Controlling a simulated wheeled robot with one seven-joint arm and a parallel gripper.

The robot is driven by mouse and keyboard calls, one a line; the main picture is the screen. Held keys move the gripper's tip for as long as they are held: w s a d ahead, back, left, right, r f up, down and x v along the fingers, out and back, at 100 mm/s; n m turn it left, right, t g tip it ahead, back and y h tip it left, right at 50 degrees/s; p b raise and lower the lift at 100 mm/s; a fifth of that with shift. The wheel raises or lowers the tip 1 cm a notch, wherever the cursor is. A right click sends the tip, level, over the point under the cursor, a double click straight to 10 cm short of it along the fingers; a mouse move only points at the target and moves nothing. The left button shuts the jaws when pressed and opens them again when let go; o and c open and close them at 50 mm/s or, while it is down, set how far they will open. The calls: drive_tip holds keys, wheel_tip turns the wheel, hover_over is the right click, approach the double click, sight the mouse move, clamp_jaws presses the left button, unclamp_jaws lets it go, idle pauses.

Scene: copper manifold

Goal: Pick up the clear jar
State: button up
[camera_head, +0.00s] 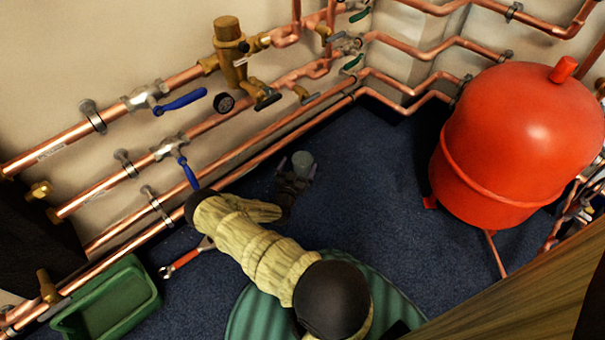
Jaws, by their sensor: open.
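A small grey-green, see-through round thing, which looks like the clear jar (302,160), stands on the dark blue carpet near the middle of the view. My gripper (299,172) is dark and reaches toward it from below, with its fingertips right at the jar's near side. The jaws are open. My gripper hides the lower part of the jar. I cannot tell whether the fingers touch it or stand around it.
Copper pipes (235,160) with blue-handled valves run along the wall at left. A red tank (520,135) stands at right. A green tray (105,305) and a red-handled tool (185,258) lie at lower left. Carpet between jar and tank is clear.

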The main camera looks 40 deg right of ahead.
sight(305, 153)
drive_tip(key=shift+d, duration=0.1)
drive_tip(key=b+x, duration=0.4)
drive_tip(key=shift+s+d+f, duration=0.1)
drive_tip(key=shift+d, duration=0.1)
drive_tip(key=shift+w+d, duration=0.25)
drive_tip(key=shift+d, duration=0.1)
idle(0.4)
drive_tip(key=shift+r, duration=0.25)
drive_tip(key=c, duration=2.1)
drive_tip(key=shift+r, duration=0.1)
wheel_tip(305, 153, up, 10)
drive_tip(key=p, duration=0.7)
